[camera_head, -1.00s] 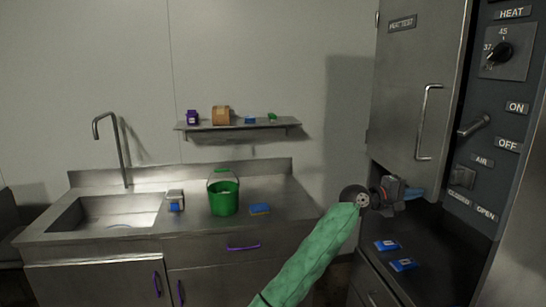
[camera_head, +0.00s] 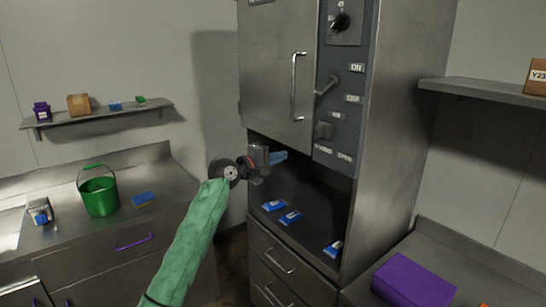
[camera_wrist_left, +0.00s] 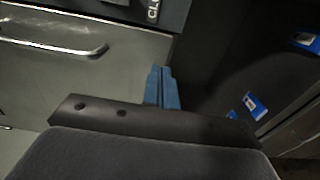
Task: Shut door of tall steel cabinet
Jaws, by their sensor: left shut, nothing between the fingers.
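The tall steel cabinet (camera_head: 398,130) stands in the middle of the head view. Its upper door (camera_head: 275,75) has a vertical bar handle (camera_head: 297,87) and looks flush with the front, beside the dark control panel (camera_head: 340,90). In the left wrist view the door (camera_wrist_left: 80,70) and its handle (camera_wrist_left: 60,38) are at the left. My left gripper (camera_head: 280,156) is in front of the open bay below the door, with its blue fingers shut and empty; they also show in the left wrist view (camera_wrist_left: 162,88). It is apart from the handle. My right gripper is out of view.
Several blue packets (camera_head: 290,217) lie on the bay floor. Drawers (camera_head: 280,262) are below. A counter with a green bucket (camera_head: 98,192) is at left. A purple box (camera_head: 413,281) lies on the right counter, below a wall shelf (camera_head: 490,92).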

